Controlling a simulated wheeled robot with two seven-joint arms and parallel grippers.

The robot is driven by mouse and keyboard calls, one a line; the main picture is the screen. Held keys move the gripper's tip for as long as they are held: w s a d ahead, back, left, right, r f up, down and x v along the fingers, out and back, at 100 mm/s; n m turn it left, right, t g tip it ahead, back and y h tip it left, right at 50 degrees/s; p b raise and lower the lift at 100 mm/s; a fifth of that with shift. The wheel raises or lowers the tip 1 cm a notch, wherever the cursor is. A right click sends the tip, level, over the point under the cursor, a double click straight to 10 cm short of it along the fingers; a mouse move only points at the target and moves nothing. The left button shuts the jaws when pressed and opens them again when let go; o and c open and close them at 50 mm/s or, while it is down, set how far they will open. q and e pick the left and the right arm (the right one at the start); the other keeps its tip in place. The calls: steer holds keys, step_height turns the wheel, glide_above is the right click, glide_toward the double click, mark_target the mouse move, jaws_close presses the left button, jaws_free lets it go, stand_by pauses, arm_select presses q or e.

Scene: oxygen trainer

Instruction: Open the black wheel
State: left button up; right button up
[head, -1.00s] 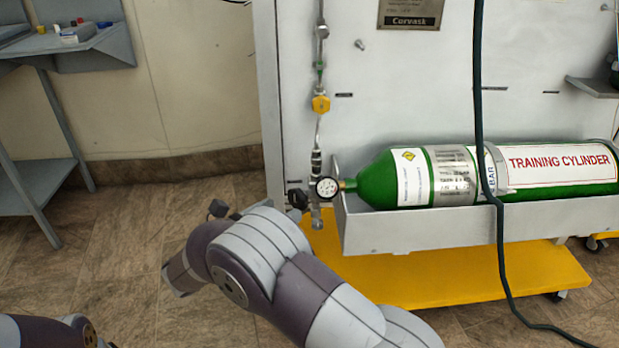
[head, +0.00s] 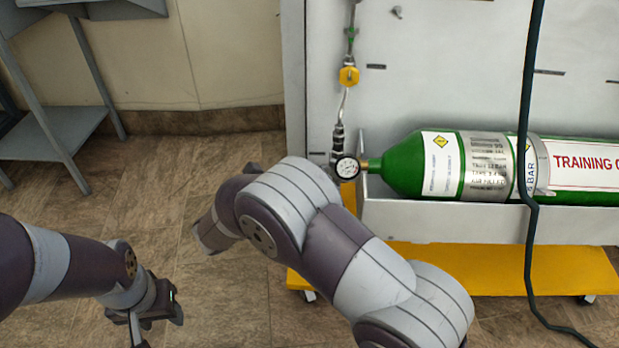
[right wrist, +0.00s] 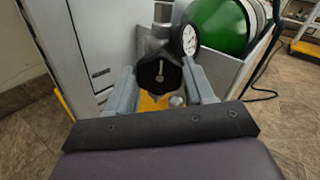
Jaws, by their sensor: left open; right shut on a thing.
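The black wheel (right wrist: 158,73) is a dark knob with a light slot mark, in the middle of the right wrist view. My right gripper (right wrist: 163,88) has a finger on each side of it and is shut on it. In the head view my right arm hides the wheel and the right gripper. The round white gauge (head: 347,168) is just beside it, and also shows in the right wrist view (right wrist: 189,39). My left gripper (head: 158,322) is open and empty above the floor, lower left, far from the wheel.
The green training cylinder (head: 404,165) lies in a grey tray (head: 450,222) on the panel, right of the gauge. A yellow valve (head: 348,76) is on the pipe above. A black hose (head: 529,130) hangs in front of the cylinder. A grey side table (head: 62,134) stands at left.

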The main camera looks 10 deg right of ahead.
steer(key=shift+m+p, duration=10.4)
steer(key=shift+m, duration=7.6)
steer(key=shift+f, duration=0.1)
steer(key=o, duration=1)
